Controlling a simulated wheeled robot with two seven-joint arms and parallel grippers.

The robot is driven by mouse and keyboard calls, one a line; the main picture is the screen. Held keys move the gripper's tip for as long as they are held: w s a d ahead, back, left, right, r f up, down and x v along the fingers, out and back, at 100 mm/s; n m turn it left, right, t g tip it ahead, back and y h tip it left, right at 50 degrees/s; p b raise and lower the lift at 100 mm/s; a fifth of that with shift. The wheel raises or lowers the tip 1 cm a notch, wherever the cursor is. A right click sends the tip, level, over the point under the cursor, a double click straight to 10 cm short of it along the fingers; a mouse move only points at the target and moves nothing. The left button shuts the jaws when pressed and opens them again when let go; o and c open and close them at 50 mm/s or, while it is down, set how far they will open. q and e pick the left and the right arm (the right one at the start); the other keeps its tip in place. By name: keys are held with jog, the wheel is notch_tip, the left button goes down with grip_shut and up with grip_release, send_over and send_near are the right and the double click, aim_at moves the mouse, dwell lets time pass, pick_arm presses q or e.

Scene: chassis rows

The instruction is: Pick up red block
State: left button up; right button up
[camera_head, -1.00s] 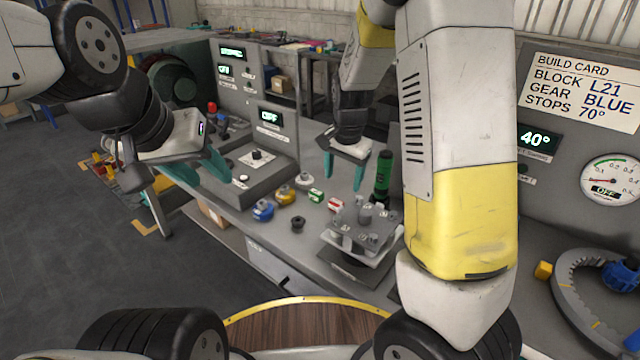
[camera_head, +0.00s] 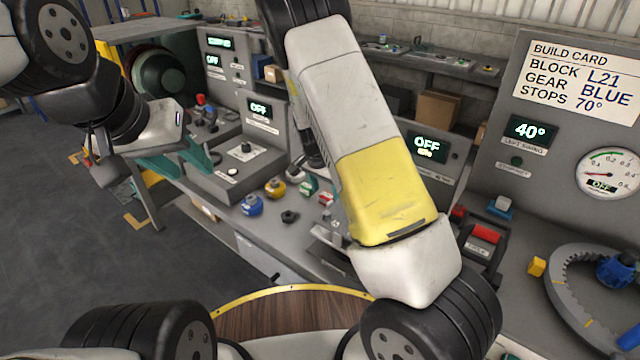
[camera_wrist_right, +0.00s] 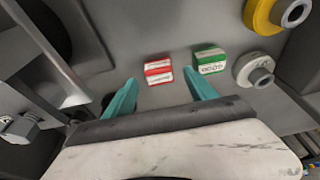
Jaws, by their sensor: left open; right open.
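The red block (camera_head: 325,199), with a white label, sits on the grey bench beside my right arm in the head view. In the right wrist view the red block (camera_wrist_right: 158,71) lies just beyond the gap between the fingertips of my right gripper (camera_wrist_right: 159,76), which is open and empty. A green block (camera_wrist_right: 209,61) with a white label stands to its right, a small gap apart; it also shows in the head view (camera_head: 309,187). In the head view my right arm hides most of that gripper. My left gripper (camera_head: 182,164) is open, away to the left.
A blue gear piece (camera_head: 251,205), a yellow one (camera_head: 275,188) and a white one (camera_wrist_right: 253,70) stand near the blocks. A black ring piece (camera_head: 290,216) lies in front. A metal fixture, partly hidden by my arm, is right of the red block. Upright control panels (camera_head: 265,112) stand behind.

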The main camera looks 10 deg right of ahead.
jog(key=shift+w+d+f, duration=0.15)
jog(key=shift+f, duration=0.55)
grip_shut()
